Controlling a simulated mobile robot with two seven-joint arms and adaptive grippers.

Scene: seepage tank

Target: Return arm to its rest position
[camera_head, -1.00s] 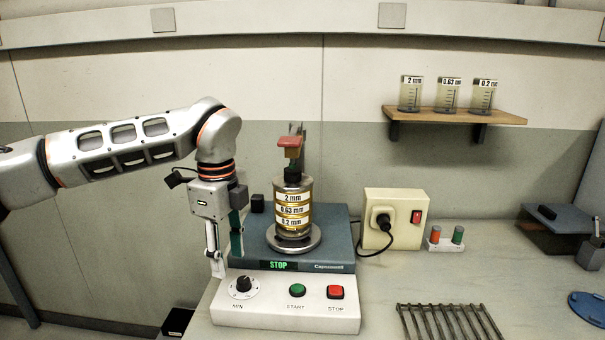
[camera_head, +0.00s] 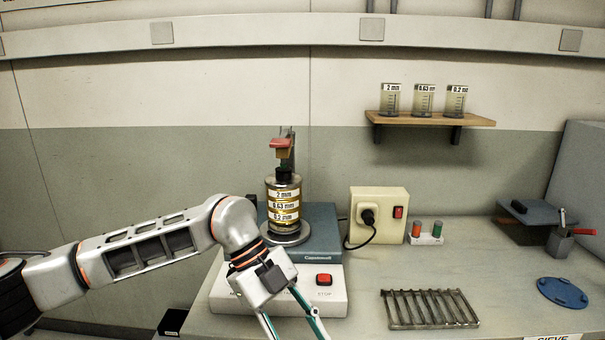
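My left arm comes in from the left, and its gripper (camera_head: 293,326) hangs in front of the sieve shaker. The fingers point down and run out of the bottom of the picture, so their tips are hidden. The sieve stack (camera_head: 283,197), labelled 2 mm, 0.63 mm and 0.2 mm, stands upright on the shaker (camera_head: 322,228) under a red-handled clamp (camera_head: 280,143). The white control panel (camera_head: 334,295) shows its red STOP button (camera_head: 324,279); my gripper covers the knob and the green button. My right gripper is not in view.
A wall shelf (camera_head: 430,119) carries three labelled beakers. A beige power box (camera_head: 377,228) with a plug stands right of the shaker. A metal rack (camera_head: 430,309), a blue disc (camera_head: 562,292) and a small holder (camera_head: 426,239) lie on the bench. The bench between them is clear.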

